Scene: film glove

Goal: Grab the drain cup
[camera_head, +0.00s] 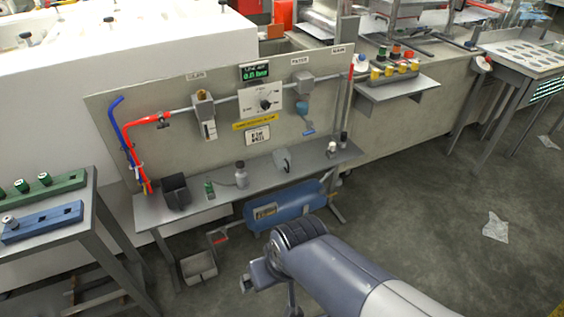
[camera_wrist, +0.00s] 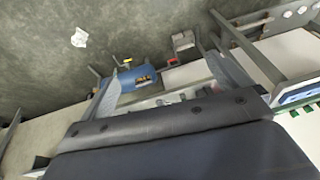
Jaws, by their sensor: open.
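I cannot tell for sure which container is the drain cup. On the bench shelf (camera_head: 225,200) stand a black open box (camera_head: 175,192), a small green-labelled item (camera_head: 209,189), a grey bottle (camera_head: 241,175) and a pale grey, cup-like piece (camera_head: 283,161). A grey open bin (camera_head: 199,267) sits on the floor below the shelf's left part; it also shows in the wrist view (camera_wrist: 183,41). My gripper (camera_head: 268,284) is open and empty, in front of the bench and apart from all these things. The dark body filling the lower wrist view hides much of the bench.
A blue tank (camera_head: 285,208) lies under the shelf. A panel (camera_head: 225,130) with pipes, a gauge box and a blue-bowled unit (camera_head: 302,112) stands behind it. A side table (camera_head: 85,225) with green and blue racks is at left.

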